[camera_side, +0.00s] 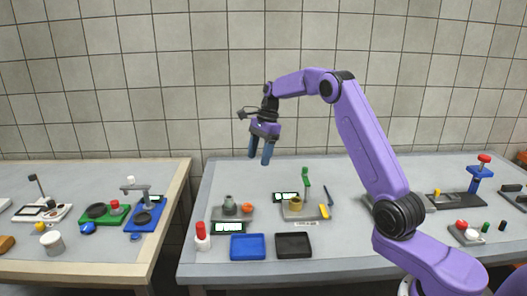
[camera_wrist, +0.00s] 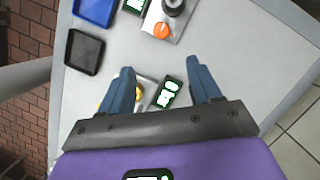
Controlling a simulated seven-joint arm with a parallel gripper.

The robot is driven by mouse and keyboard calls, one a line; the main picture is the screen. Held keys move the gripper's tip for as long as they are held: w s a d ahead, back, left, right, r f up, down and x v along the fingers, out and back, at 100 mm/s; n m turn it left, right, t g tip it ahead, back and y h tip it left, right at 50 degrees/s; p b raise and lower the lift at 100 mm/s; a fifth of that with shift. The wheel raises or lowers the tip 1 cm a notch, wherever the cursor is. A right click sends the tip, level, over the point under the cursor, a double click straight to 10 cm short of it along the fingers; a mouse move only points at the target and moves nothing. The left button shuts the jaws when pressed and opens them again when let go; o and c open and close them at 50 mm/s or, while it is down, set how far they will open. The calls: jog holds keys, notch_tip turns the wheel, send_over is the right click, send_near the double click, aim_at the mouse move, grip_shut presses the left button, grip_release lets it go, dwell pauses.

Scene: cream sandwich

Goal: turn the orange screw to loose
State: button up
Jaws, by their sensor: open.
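The orange screw (camera_side: 247,208) sits on a small grey device (camera_side: 232,214) on the table, just right of a dark grey post (camera_side: 229,202). In the wrist view the orange screw (camera_wrist: 162,30) shows near the top, beside the dark post (camera_wrist: 173,5); a pale line is on its face. My gripper (camera_side: 258,160) is open and empty, pointing down, well above the table and up and to the right of the screw. In the wrist view the blue fingers (camera_wrist: 160,80) are spread apart, with the screw beyond their tips, touching neither.
A blue tray (camera_side: 248,247) and a black tray (camera_side: 294,245) lie at the table's front. A red-topped white bottle (camera_side: 202,236) stands left. Right of the screw is another device (camera_side: 306,210) with a green upright piece (camera_side: 306,180). Small displays lie nearby.

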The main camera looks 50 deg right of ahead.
aim_at(247, 206)
jog(key=shift+y, duration=0.6)
jog(key=x, duration=0.5)
jog(key=d+x, duration=0.1)
jog(key=x, duration=1)
jog(key=shift+w+d+f, duration=0.1)
jog(key=shift+d+f, duration=0.3)
jog(key=shift+f, duration=0.1)
jog(key=shift+a+f+m+t, duration=0.15)
jog(key=shift+f+m+t, duration=0.15)
jog(key=m, duration=0.1)
jog(key=m+t, duration=0.1)
jog(key=shift+r+m+h, duration=0.2)
jog(key=shift+m+h, duration=0.1)
jog(key=d+r+n+g, duration=0.1)
jog(key=d+r+n, duration=0.1)
jog(key=r, duration=0.6)
jog(key=d+r+n, duration=0.2)
jog(key=d+r, duration=0.3)
jog(key=r, duration=0.2)
jog(key=shift+r+n+g, duration=0.3)
jog(key=shift+r+g, duration=0.1)
jog(key=shift+d, duration=0.15)
